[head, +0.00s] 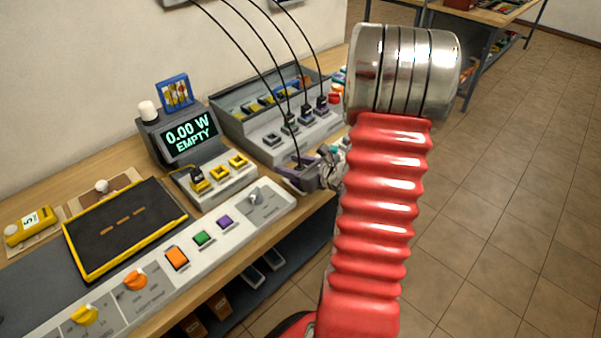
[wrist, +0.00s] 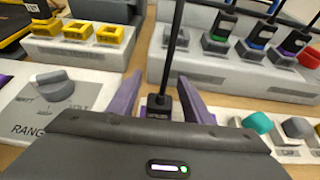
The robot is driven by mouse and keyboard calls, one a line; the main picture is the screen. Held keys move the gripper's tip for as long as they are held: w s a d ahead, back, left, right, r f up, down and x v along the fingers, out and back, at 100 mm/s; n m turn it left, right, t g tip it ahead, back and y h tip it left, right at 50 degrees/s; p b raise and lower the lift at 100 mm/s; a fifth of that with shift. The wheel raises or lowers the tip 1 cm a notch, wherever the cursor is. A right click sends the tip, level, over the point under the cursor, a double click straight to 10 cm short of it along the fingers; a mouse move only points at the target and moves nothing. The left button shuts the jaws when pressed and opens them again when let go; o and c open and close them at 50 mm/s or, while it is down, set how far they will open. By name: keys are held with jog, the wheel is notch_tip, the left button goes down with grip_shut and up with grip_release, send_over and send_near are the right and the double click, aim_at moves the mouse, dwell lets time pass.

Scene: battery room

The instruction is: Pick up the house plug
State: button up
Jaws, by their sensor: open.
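A black plug (wrist: 158,107) with a black cable rising from its top stands between my jaws in the wrist view; I take it for the house plug. Its lower end is hidden behind my gripper's body. My gripper (wrist: 157,98) has its two purple fingers apart, one on each side of the plug, with visible gaps. In the head view my gripper (head: 300,178) is at the bench's front edge, right of the grey-white control panel, and a cable runs down to it. The plug itself is too small to make out clearly there.
Behind stands a grey socket panel (wrist: 240,68) with several cabled plugs. A yellow-socket unit (wrist: 78,50) with the "0.00 W EMPTY" display (head: 189,135) is left of it. A range knob (wrist: 55,88) is close on the left, coloured knobs (wrist: 258,123) on the right.

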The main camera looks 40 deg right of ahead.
dwell(0.3)
jog(key=c, duration=1.1)
jog(key=shift+c, duration=0.2)
notch_tip(320, 180, up, 10)
dwell(0.8)
